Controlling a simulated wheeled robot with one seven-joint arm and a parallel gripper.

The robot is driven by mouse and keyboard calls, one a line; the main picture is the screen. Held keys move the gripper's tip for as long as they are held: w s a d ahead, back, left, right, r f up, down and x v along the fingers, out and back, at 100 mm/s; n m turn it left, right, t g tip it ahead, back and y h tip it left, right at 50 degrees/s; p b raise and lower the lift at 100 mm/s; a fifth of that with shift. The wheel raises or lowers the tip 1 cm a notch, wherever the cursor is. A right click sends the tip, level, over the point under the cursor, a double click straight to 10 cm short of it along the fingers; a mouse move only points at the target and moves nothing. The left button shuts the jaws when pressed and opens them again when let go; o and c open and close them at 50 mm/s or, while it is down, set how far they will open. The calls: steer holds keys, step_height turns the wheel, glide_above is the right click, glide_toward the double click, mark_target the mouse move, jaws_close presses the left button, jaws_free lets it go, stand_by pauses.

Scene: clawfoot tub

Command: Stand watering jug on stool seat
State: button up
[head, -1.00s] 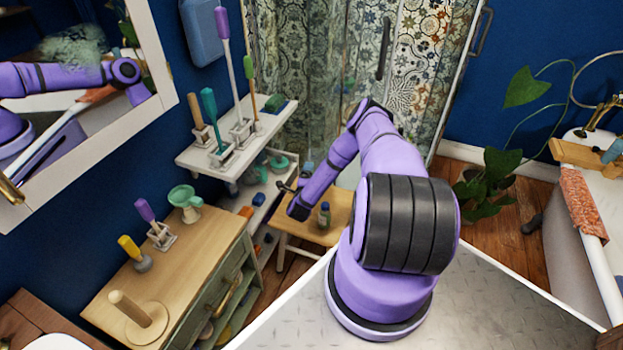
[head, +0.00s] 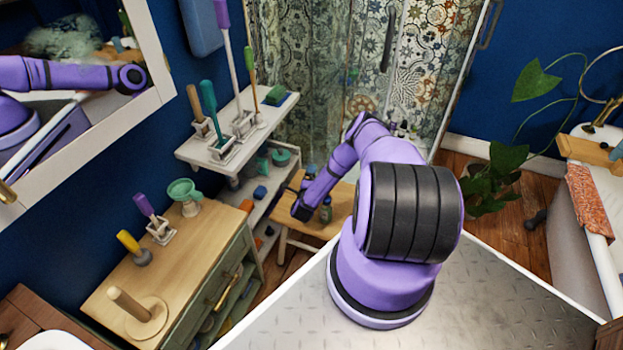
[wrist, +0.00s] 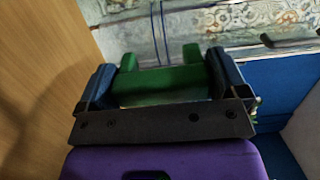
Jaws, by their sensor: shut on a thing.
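The stool (head: 343,198) has a light wooden seat and stands beyond my base, partly hidden by my arm. My gripper (wrist: 168,78) is shut on a green thing (wrist: 165,88), which I take for the watering jug. Only its green part between the two blue finger pads shows, so its spout, base and tilt cannot be told. In the head view my forearm reaches down over the stool's left side, and the jug cannot be made out there. A wooden surface (wrist: 35,90), likely the seat, fills the left of the wrist view. Whether the jug touches it cannot be told.
A small bottle (head: 326,209) stands on the stool seat near my forearm, with another (head: 311,171) behind. A wall shelf (head: 188,157) with brushes and a wooden cabinet (head: 205,232) are to the left. The patterned shower screen (head: 320,60) is behind; the tub (head: 575,230) is at right.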

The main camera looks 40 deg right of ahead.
steer(key=shift+s+a, duration=0.1)
steer(key=shift+a, duration=0.05)
steer(key=shift+f, duration=2.9)
steer(key=shift+f, duration=0.55)
steer(key=o, duration=1.2)
steer(key=shift+s+a, duration=0.1)
steer(key=shift+v, duration=4.15)
steer(key=shift+f, duration=0.1)
